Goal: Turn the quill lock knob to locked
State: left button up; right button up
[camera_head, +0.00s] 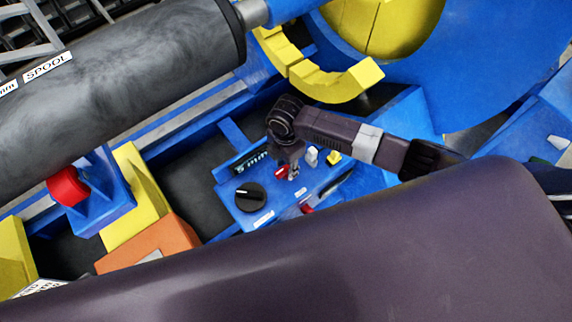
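A blue control panel (283,202) lies near the middle of the view. A round black knob (250,197) with a pale pointer mark sits on its left part. Its label is too small to read, so I cannot tell if it is the quill lock knob. My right gripper (293,173) points down over the panel, right of and above the black knob in the picture, apart from it. It is close beside a small red control (281,172); contact is unclear. Its fingers are too small to tell open from shut. My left gripper is not in view.
A white control (311,157), a yellow one (333,157) and another red one (307,209) are near my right gripper. A large grey spool (120,85) fills the upper left. Yellow blocks (135,195) and an orange block (150,245) stand left of the panel.

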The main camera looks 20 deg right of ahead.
grip_shut()
dwell(0.3)
jog(key=m+p, duration=0.2)
jog(key=shift+r+m+p, duration=0.15)
jog(key=shift+m+p, duration=0.2)
jog(key=shift+m, duration=0.05)
jog(key=m+p, duration=0.3)
jog(key=m, duration=0.1)
jog(key=m+p, duration=0.3)
jog(key=m, duration=0.3)
jog(key=m+p, duration=0.2)
jog(key=m, duration=0.3)
jog(key=shift+f, duration=0.2)
